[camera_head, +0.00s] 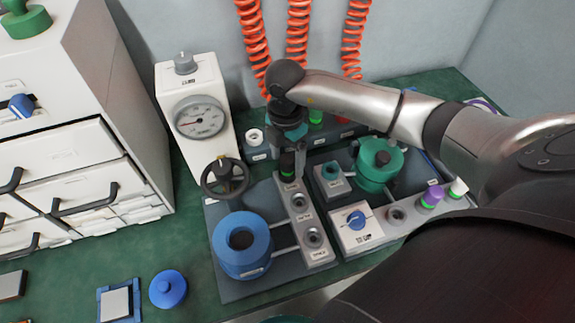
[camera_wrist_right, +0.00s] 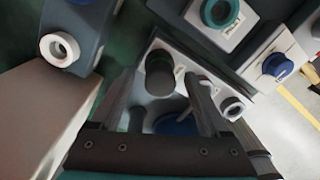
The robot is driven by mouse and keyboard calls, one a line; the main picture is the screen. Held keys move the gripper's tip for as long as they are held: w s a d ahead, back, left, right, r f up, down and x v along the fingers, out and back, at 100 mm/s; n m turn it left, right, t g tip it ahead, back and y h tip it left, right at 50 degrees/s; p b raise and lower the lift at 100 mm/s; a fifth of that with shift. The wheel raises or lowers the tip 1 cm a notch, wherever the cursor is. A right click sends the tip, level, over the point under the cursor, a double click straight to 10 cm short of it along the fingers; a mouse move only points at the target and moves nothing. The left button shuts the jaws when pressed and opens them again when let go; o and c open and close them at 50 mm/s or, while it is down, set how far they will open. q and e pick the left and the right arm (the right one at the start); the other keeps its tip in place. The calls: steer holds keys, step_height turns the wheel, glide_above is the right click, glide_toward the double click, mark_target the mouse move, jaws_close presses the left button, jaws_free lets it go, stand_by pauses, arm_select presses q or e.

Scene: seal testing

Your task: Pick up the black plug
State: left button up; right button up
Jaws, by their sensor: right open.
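The black plug (camera_head: 288,162) stands upright at the back end of a light grey strip with several round sockets (camera_head: 296,196). A green band shows low on the plug. In the right wrist view the plug's dark round top (camera_wrist_right: 159,72) faces the camera. My right gripper (camera_head: 292,155) points down over the plug. In the right wrist view its open fingers (camera_wrist_right: 168,90) are spread wide, with the plug between or just beyond their tips. I cannot tell how far down the fingers reach around it. My left gripper is not in view.
A pressure gauge (camera_head: 201,118) with a black handwheel (camera_head: 225,178) stands left of the strip. A blue ring-shaped vessel (camera_head: 242,262) is in front. A green vessel (camera_head: 378,170) and a blue-knob box (camera_head: 355,228) are right. Orange coiled hoses (camera_head: 299,40) hang behind.

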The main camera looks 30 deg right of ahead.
jaws_close()
stand_by(0.8)
